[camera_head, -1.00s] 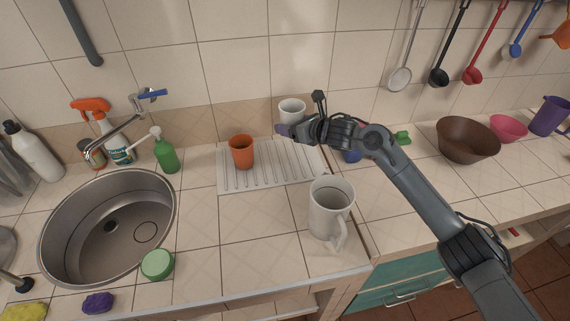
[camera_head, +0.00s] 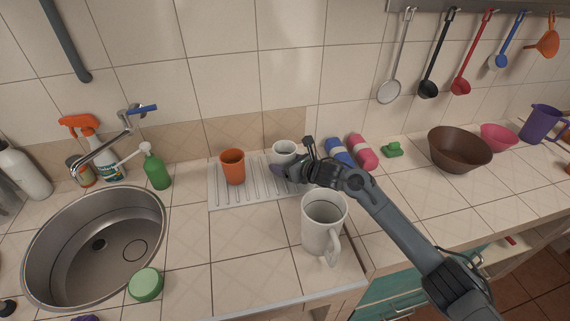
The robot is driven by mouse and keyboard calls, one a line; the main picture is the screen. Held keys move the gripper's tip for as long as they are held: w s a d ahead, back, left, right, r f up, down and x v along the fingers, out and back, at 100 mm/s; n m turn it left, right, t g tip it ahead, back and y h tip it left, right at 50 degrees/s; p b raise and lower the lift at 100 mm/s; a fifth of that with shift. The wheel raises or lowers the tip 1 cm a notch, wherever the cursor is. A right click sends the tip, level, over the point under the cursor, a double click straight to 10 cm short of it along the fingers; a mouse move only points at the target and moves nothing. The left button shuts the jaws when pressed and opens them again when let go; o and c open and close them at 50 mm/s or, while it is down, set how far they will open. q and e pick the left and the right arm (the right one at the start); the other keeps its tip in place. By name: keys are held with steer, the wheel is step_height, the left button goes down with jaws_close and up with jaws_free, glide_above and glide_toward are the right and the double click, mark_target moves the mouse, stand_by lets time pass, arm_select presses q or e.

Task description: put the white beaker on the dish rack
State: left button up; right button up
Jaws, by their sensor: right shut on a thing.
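The white beaker (camera_head: 284,149) is upright at the back right part of the white ribbed dish rack (camera_head: 226,196). My right gripper (camera_head: 291,169) is shut on it, coming from the right, and covers its lower right side. Whether its base touches the rack is hard to tell. An orange beaker (camera_head: 232,167) stands upright on the rack to its left, apart from it. My left gripper is not in view.
A steel sink (camera_head: 112,240), a green bottle (camera_head: 157,170) and a spray bottle (camera_head: 105,160) are left. Blue and pink bottles (camera_head: 362,152) and a brown bowl (camera_head: 459,150) are right.

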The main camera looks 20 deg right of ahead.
steer(key=shift+f, duration=0.1)
steer(key=shift+f, duration=0.15)
steer(key=o, duration=1.3)
steer(key=shift+r, duration=0.2)
steer(key=shift+r, duration=0.15)
steer(key=v, duration=1)
steer(key=shift+s+d+p, duration=0.2)
steer(key=shift+s+p, duration=0.05)
steer(key=shift+p, duration=0.1)
steer(key=shift+s+d+r, duration=0.2)
steer(key=shift+s, duration=0.4)
steer(key=shift+r, duration=0.1)
